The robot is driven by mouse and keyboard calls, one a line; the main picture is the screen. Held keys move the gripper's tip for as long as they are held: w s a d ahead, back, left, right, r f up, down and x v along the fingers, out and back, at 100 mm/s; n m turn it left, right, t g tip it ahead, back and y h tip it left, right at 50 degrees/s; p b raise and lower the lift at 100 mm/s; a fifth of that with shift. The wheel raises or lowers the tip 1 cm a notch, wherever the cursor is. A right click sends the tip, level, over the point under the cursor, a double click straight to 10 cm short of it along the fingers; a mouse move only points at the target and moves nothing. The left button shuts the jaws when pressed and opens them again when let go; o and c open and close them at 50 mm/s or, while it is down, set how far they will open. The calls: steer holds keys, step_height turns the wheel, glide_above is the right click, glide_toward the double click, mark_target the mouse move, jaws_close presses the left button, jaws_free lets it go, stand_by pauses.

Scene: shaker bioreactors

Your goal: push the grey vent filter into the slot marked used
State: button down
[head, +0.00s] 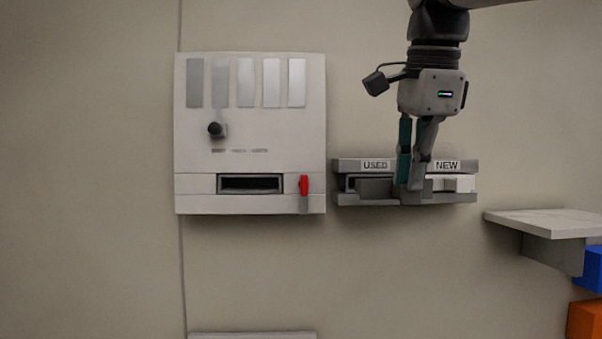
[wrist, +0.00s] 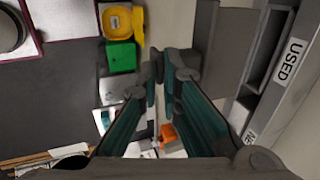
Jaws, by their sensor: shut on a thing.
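The grey vent filter (head: 374,188) is a dark block at the USED slot (head: 350,181), in the left half of the wall rack, and appears to stick out of its front. In the wrist view a grey slab (wrist: 233,45), seemingly the filter, lies right of the fingertips and beside the slot under the USED label (wrist: 288,60). My gripper (head: 408,186) points down at the rack's middle, at the filter's right end. It is shut on what appears to be the filter; the fingers (wrist: 164,68) hide the contact.
A white block (head: 459,183) sits in the NEW side, close right of my fingers. A panel (head: 250,120) with a black knob and red lever (head: 304,186) is on the wall at left. A shelf (head: 545,221) juts out at right. The wall below the rack is clear.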

steer(key=shift+w, duration=0.1)
steer(key=shift+w+b, duration=1.2)
steer(key=shift+w, duration=0.9)
steer(key=shift+s+r, duration=0.1)
steer(key=shift+s, duration=0.15)
steer(key=shift+g+p, duration=0.4)
steer(key=shift+p, duration=0.15)
steer(key=shift+w, duration=1.85)
stand_by(3.2)
